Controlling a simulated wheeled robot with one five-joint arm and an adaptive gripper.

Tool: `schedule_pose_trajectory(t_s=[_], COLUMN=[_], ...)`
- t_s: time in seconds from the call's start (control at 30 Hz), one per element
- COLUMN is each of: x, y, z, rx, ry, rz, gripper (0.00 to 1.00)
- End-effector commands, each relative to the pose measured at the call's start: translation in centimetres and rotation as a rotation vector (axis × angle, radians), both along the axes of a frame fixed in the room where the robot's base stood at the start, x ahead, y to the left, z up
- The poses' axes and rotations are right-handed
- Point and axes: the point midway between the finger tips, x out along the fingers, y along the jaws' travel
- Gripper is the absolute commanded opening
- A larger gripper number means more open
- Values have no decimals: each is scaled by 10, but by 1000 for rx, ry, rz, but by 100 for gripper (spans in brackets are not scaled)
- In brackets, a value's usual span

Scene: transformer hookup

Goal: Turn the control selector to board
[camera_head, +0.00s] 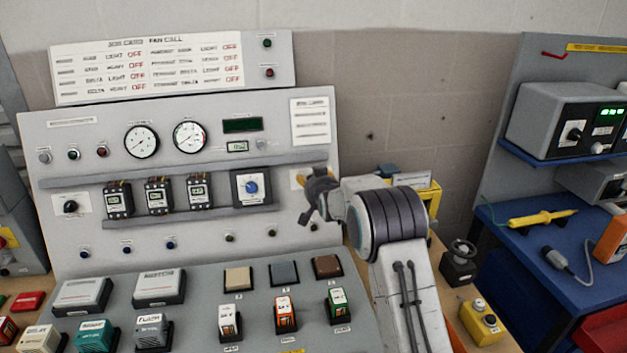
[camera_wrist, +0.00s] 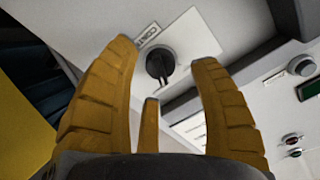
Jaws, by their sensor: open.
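The control selector (camera_wrist: 160,64) is a round black knob on a white plate (camera_wrist: 190,47); the visible part of the label reads "CONT". In the wrist view it shows between and beyond the tips of my gripper's yellow fingers. My gripper (camera_wrist: 165,56) is open, with nothing held between the fingers. I see no contact with the knob. Which position the knob points to is too small to tell.
The grey control panel (camera_head: 100,270) carries gauges, breakers, a blue knob (camera_head: 251,187) and another black knob (camera_head: 70,206). Coloured blocks stand on its sloped desk below. A yellow button box (camera_head: 481,322) sits at the right, near a blue bench (camera_head: 540,240) with instruments.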

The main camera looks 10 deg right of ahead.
Motion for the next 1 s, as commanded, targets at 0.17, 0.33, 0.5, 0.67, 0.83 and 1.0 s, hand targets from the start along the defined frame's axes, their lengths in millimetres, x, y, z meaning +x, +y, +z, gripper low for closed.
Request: schedule_pose_trajectory(t_s=[0.17, 0.33, 0.5, 0.67, 0.83, 1.0], x=[11, 17, 18, 18, 18, 18], y=[0, 0, 0, 0, 0, 0], z=[-3, -6, -7, -7, -7, -7], rx=[0, 0, 0, 0, 0, 0], ry=[0, 0, 0, 0, 0, 0], rz=[0, 0, 0, 0, 0, 0], gripper=[56, 56, 56, 56, 46, 31])
